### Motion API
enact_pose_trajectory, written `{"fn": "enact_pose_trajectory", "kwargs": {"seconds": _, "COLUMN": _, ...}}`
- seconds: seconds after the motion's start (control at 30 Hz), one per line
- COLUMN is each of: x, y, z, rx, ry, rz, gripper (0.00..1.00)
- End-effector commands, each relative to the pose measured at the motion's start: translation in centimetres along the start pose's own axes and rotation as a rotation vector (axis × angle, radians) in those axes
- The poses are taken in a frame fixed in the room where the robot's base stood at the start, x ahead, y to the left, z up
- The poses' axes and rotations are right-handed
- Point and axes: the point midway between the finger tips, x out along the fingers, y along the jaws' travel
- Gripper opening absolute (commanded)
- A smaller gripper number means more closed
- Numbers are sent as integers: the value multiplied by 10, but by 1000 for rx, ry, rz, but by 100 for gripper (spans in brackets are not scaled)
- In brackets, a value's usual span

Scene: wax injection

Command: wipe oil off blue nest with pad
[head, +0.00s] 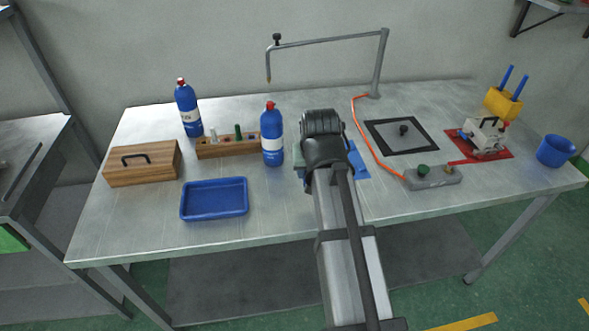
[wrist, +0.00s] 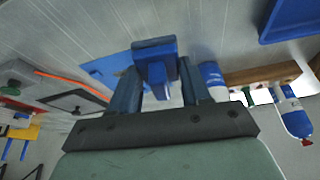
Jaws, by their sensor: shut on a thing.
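My gripper (wrist: 157,78) is shut on a blue block-like piece, which I take to be the pad (wrist: 154,48), seen between the fingers in the wrist view. A flat blue sheet or plate (wrist: 106,68), which looks like the blue nest, lies on the table beside the held piece. In the head view only part of the blue nest (head: 358,161) shows to the right of my arm. My wrist and arm hide the fingers and the pad there. I cannot tell whether the pad touches the nest, and no oil can be made out.
Two blue bottles (head: 188,108) (head: 272,135), a wooden rack (head: 228,151), a wooden box (head: 141,164) and a blue tray (head: 214,199) stand left. Right are a black-framed plate (head: 378,125), a grey control box (head: 433,178), an orange cable, a red-based clamp (head: 484,137) and a blue cup (head: 556,151).

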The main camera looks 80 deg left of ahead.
Motion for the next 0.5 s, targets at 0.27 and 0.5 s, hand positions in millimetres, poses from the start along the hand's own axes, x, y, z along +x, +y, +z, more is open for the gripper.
{"fn": "enact_pose_trajectory", "kwargs": {"seconds": 0.27, "x": 37, "y": 94, "z": -54, "rx": 112, "ry": -1, "rz": 46, "gripper": 22}}
{"fn": "enact_pose_trajectory", "kwargs": {"seconds": 0.5, "x": 70, "y": 133, "z": -122, "rx": 100, "ry": 0, "rz": 41, "gripper": 22}}
